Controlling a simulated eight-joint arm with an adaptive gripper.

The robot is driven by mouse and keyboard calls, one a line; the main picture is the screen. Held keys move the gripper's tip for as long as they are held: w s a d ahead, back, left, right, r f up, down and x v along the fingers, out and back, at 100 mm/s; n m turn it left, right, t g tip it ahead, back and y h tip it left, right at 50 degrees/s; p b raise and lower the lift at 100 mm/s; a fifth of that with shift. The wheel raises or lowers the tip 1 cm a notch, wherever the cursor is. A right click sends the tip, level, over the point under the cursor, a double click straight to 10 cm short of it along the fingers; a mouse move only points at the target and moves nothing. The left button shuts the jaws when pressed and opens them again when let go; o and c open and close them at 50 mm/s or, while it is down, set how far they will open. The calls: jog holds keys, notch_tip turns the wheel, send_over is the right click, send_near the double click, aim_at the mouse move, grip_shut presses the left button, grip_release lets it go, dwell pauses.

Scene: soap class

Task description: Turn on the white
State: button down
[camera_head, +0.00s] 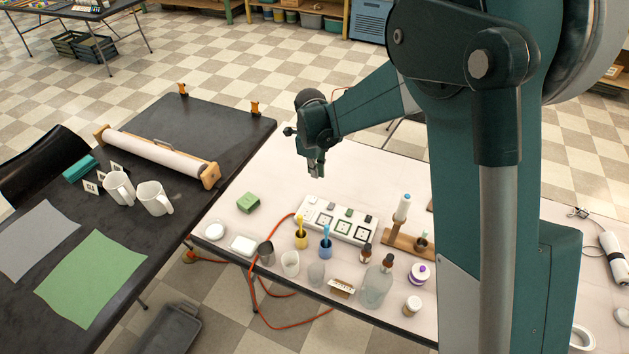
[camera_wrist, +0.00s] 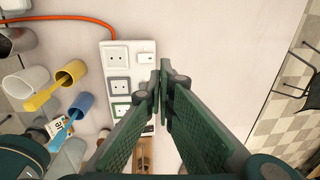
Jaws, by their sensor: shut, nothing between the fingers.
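A white power strip (camera_head: 335,220) lies on the pale table, with a row of sockets and a row of small switches. In the wrist view the strip (camera_wrist: 108,68) shows a white-framed socket (camera_wrist: 117,53) at its top end with a white switch (camera_wrist: 146,46) beside it. Grey-framed and green-framed sockets follow below. My gripper (camera_head: 317,175) is shut and empty, above the table behind the strip. In the wrist view its fingertips (camera_wrist: 165,66) meet just right of and below the white switch. The fingers hide part of the switch row. I cannot tell the switch's position.
An orange cable (camera_wrist: 60,18) leaves the strip's end. Cups with a yellow (camera_head: 300,235) and a blue (camera_head: 325,241) tool stand in front of the strip. Bottles and a wooden stand (camera_head: 405,242) are to its right. A green block (camera_head: 248,202) lies left.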

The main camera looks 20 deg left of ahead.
jog(key=shift+w+r, duration=0.2)
jog(key=shift+r, duration=1.45)
jog(key=s+d+r+n+t, duration=0.1)
jog(key=s+d+r+n, duration=0.15)
jog(key=d+r, duration=0.65)
jog(key=s+d+r+n+t+y, duration=0.1)
jog(key=d+r+n, duration=0.25)
jog(key=d, duration=0.85)
jog(key=s+d+r+n, duration=0.2)
jog(key=d+r+n, duration=0.1)
jog(key=d+r, duration=0.65)
jog(key=s+d+f+n+t+h, duration=0.1)
jog(key=s+d+n+t, duration=0.2)
jog(key=s+d+n, duration=0.6)
jog(key=s+d, duration=1.1)
jog(key=d, duration=0.3)
jog(key=shift+s+d+f+t, duration=0.15)
jog(key=shift+s+d+t, duration=0.15)
jog(key=shift+s+t, duration=0.1)
